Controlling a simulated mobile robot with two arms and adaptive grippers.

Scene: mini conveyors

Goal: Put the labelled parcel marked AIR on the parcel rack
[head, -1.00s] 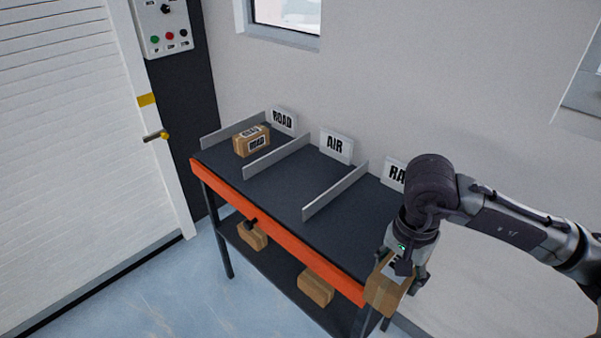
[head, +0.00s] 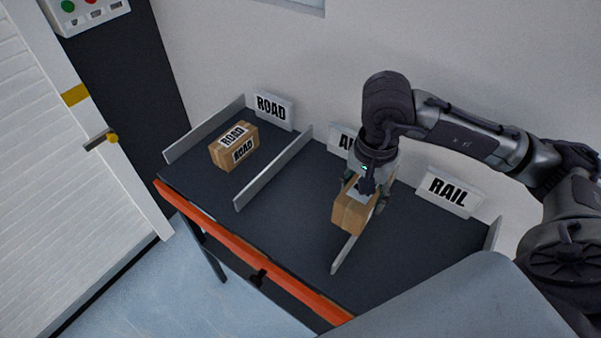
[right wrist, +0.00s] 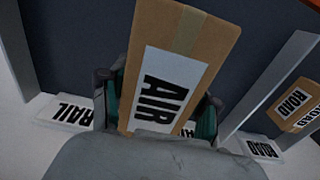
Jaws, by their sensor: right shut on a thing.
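My right gripper (head: 365,190) is shut on a brown cardboard parcel (head: 352,213). In the right wrist view this parcel (right wrist: 185,38) shows a white label reading AIR between the fingers. It is over the parcel rack (head: 290,210), near the divider between the AIR and RAIL lanes, and hides part of that divider. I cannot tell its exact height above the rack. The AIR sign (head: 346,142) is partly hidden behind my right arm. My left gripper is not in view.
A parcel marked ROAD (head: 234,148) sits in the left lane before the ROAD sign (head: 272,110). A divider (head: 272,168) separates ROAD from AIR. The RAIL sign (head: 448,191) stands at the back right. The AIR and RAIL lanes look clear. A white shutter door (head: 60,190) is at left.

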